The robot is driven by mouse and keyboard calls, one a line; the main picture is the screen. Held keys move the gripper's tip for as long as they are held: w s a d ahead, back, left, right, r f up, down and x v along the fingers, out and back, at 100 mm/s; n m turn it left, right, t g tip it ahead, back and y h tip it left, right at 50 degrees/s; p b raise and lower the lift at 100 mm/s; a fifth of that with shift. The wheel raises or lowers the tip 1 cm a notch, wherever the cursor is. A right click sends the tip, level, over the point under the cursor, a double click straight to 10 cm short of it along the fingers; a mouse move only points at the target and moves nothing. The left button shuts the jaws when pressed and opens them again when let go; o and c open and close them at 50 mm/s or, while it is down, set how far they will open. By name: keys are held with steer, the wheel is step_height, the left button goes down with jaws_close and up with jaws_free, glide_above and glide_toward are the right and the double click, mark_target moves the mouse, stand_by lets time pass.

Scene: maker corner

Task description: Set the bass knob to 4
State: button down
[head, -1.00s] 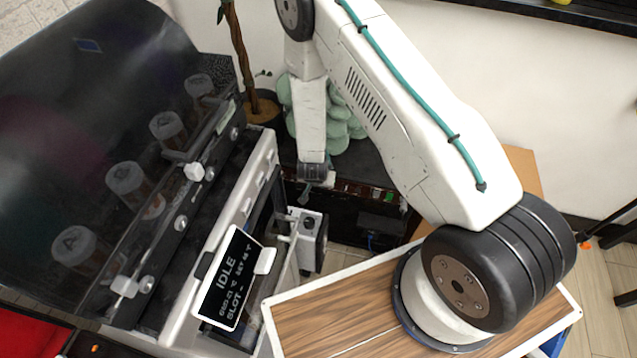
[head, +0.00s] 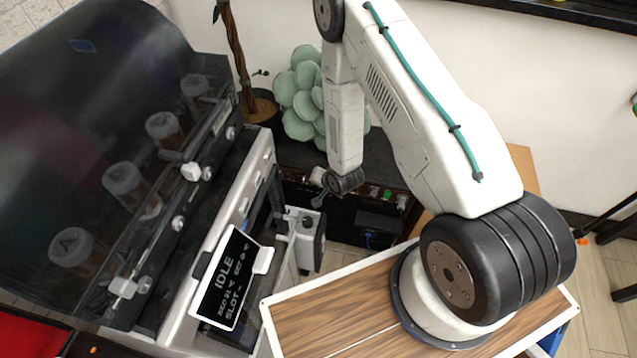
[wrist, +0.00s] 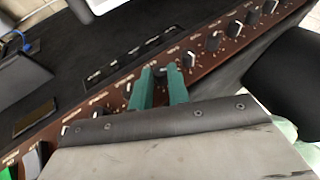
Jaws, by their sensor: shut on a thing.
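A long brown amplifier panel (wrist: 205,47) with a row of dark knobs crosses the wrist view. My gripper's two green fingers (wrist: 159,76) reach onto this panel and are shut on a knob, mostly hidden between them. The small labels are too blurred to read, so I cannot tell by name whether this is the bass knob, or its setting. Other knobs sit on both sides, such as one at the right (wrist: 234,29). In the head view my gripper (head: 319,190) is at the panel's left part, its fingertips unclear.
A grey machine with a dark curved cover stands at the left, its screen (head: 231,279) reading IDLE. A light green cushion-like plant (head: 300,95) is behind the panel. A white boxy device (head: 303,240) stands below. A green switch (wrist: 8,173) is at the panel's end.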

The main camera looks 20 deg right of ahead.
stand_by(0.3)
steer(key=shift+s, duration=0.1)
steer(key=c, duration=1.3)
jaws_free()
steer(key=shift+c, duration=0.2)
steer(key=shift+d, duration=0.1)
